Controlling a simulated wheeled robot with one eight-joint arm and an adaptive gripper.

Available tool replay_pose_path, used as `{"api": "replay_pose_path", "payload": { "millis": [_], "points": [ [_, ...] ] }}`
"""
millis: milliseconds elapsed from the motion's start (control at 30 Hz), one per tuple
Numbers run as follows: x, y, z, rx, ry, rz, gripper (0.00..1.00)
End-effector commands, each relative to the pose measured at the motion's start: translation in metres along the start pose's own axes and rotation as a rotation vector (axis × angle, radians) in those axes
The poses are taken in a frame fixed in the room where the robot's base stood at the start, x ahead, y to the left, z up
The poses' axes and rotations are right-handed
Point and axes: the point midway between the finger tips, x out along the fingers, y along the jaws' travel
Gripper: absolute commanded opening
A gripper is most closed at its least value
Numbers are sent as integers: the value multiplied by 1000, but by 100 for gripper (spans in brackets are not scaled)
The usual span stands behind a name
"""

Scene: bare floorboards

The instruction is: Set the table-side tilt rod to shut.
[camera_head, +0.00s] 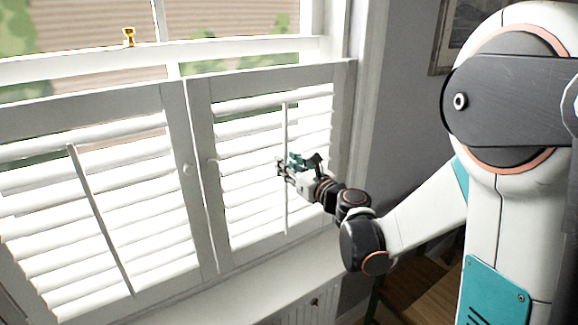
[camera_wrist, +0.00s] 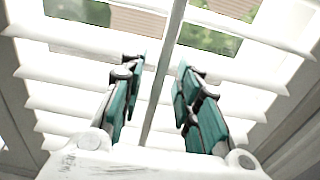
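Two white shutter panels cover the lower window. The right panel's tilt rod (camera_head: 286,205) stands nearly vertical in front of its slats, on the side nearer the brown wooden furniture. My gripper (camera_head: 284,165) is at about the rod's mid-height. In the wrist view, the rod (camera_wrist: 161,85) runs between my two teal-and-black fingers (camera_wrist: 160,78), with gaps visible on both sides. The fingers are open and not closed on it. The right panel's slats (camera_wrist: 235,95) are tilted, with outdoor greenery and brick showing through upper gaps.
The left panel has its own slanted tilt rod (camera_head: 100,220). A small round knob (camera_head: 188,169) sits on its stile. A small yellow object (camera_head: 129,36) stands on the rail above. A white sill (camera_head: 220,295) runs below, and wooden furniture (camera_head: 425,285) stands at lower right.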

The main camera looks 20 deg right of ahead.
Motion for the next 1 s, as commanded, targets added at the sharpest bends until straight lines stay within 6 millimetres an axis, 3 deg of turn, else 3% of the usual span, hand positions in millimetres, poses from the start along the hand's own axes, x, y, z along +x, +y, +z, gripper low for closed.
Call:
{"api": "replay_pose_path", "payload": {
  "millis": [233, 367, 667, 1000],
  "points": [
    [0, 0, 0, 0, 0, 0, 30],
    [0, 0, 0, 0, 0, 0, 1],
    [0, 0, 5, 0, 0, 0, 0],
    [0, 0, 42, 0, 0, 0, 0]
  ]
}}
